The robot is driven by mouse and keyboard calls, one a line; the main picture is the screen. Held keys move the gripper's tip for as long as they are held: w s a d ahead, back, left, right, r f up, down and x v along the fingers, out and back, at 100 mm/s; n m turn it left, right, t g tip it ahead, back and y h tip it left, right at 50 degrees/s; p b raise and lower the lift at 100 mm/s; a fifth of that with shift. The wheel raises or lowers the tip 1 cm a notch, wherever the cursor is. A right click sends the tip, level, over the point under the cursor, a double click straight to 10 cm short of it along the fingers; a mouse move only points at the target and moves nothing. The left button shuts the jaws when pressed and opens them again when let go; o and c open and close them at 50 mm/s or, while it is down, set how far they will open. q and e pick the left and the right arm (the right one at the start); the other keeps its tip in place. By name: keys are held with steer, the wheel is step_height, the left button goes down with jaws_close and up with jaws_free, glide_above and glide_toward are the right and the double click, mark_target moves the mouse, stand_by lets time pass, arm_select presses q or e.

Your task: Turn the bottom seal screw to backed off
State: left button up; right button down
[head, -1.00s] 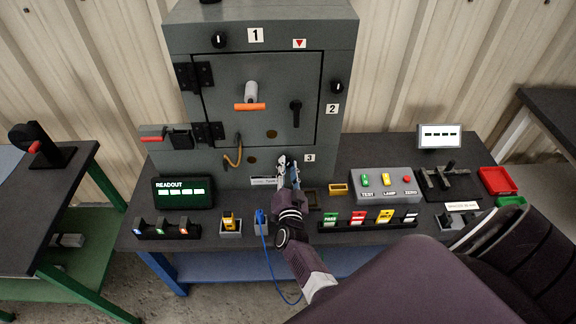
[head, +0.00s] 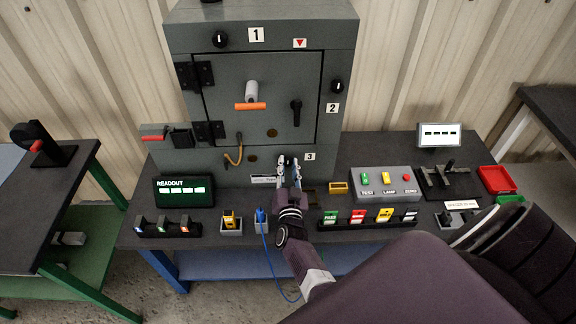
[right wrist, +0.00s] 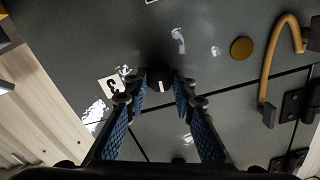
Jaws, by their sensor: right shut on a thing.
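The bottom seal screw is a black round knob with a white line, at the foot of the grey enclosure (head: 225,165), beside the label 3 (head: 310,157). In the right wrist view the screw (right wrist: 161,78) sits between the tips of my right gripper (right wrist: 160,90), its white line running nearly up and down in the picture. My right gripper (head: 289,168) is shut on the screw, one finger on each side. In the head view the fingers partly hide the screw. My left gripper is not in view.
Knobs 1 (head: 220,39) and 2 (head: 338,86) sit higher on the enclosure. The door (head: 225,110) is shut. A readout (head: 184,191), a button box (head: 387,184) and a tag rack (head: 366,222) stand on the dark bench around my arm.

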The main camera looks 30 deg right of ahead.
steer(key=c, duration=1.6)
jaws_free()
steer(key=shift+f, duration=0.1)
